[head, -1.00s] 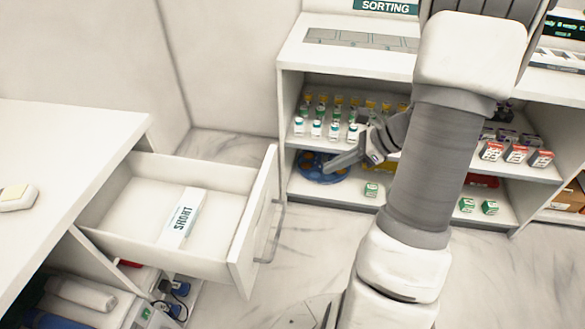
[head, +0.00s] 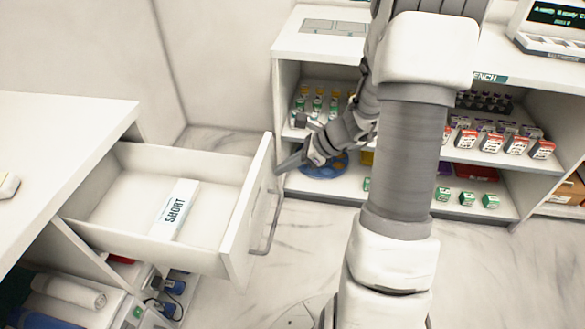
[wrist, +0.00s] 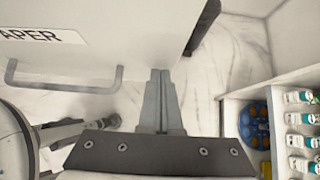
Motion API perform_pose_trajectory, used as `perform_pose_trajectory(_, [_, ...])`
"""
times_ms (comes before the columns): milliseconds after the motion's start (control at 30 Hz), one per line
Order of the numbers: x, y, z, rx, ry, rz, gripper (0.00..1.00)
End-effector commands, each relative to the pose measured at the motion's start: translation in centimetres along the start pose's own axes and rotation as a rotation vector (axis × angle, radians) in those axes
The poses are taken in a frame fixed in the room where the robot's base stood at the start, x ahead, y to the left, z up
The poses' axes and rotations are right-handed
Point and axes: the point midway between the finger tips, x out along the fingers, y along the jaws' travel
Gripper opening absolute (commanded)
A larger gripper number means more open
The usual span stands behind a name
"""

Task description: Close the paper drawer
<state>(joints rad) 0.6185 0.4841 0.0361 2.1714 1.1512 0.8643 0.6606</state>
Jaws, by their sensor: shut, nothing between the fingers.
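The paper drawer (head: 243,222) stands pulled out from the white desk on the left in the head view. A white box marked "SHORT" (head: 174,209) lies inside it. Its bar handle (head: 268,225) is on the front face. In the wrist view the drawer front (wrist: 100,40) shows a label ending in "APER" (wrist: 30,36), with the handle (wrist: 65,87) below it. My gripper (head: 279,170) is shut and empty, with its tips close to the far end of the drawer front. In the wrist view the shut fingers (wrist: 160,75) point at the drawer front, right of the handle; I cannot tell whether they touch.
The desk top (head: 60,140) is at left. Open shelves with rolls (head: 70,290) lie under the drawer. The marble floor right of the drawer is clear.

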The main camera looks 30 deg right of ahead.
Motion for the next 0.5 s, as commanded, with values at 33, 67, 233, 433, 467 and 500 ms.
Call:
perform_pose_trajectory(33, [0.0, 0.0, 0.0, 0.000, 0.000, 0.000, 0.00])
perform_pose_trajectory(67, [0.0, 0.0, 0.0, 0.000, 0.000, 0.000, 0.00])
perform_pose_trajectory(233, [0.0, 0.0, 0.0, 0.000, 0.000, 0.000, 0.00])
perform_pose_trajectory(433, [0.5, 0.0, 0.5, -0.002, 0.000, 0.001, 0.00])
perform_pose_trajectory(467, [0.7, 0.0, 0.7, -0.002, 0.000, 0.002, 0.00])
perform_pose_trajectory(500, [1.0, 0.0, 1.1, -0.003, 0.000, 0.002, 0.00])
